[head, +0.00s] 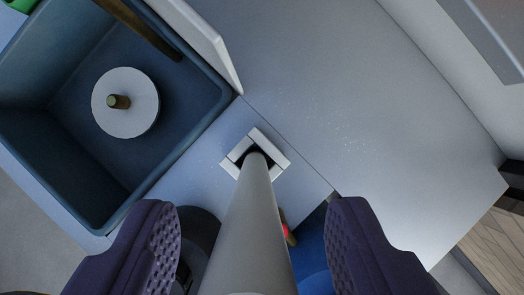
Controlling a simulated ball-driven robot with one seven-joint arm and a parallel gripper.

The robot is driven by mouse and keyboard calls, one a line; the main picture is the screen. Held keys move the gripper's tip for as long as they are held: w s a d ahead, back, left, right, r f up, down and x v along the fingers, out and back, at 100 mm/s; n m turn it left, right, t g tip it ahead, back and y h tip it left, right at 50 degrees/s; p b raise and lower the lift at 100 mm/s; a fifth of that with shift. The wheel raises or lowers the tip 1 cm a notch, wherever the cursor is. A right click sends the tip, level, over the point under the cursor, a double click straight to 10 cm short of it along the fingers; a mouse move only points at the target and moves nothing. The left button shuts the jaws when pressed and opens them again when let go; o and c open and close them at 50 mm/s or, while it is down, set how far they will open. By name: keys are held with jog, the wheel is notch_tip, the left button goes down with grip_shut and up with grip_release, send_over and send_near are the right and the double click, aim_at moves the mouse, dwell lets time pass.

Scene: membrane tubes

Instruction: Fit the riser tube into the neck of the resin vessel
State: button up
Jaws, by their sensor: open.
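A long pale grey tube (249,235), which looks like the riser tube, runs from the bottom edge of the view toward a white square frame (279,148). Its far end overlaps the dark opening of that frame; I cannot tell how deep it sits. My gripper (255,218) is open, one dark purple finger on each side of the tube, with visible gaps to both. The resin vessel is not clearly identifiable. A blue rounded body (313,255) and a black round thing (203,226) show partly behind the tube and fingers.
A dark blue basin (172,172) at the left holds a white disc (127,124) with a brass-coloured knob. A white panel (203,38) and brown bar (140,24) lie at its upper edge. The grey counter (360,120) to the right is clear. A small red-lit part (286,230) shows beside the tube.

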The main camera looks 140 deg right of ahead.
jog(key=shift+x, duration=1.05)
jog(key=shift+r, duration=0.15)
jog(key=shift+c, duration=0.3)
grip_shut()
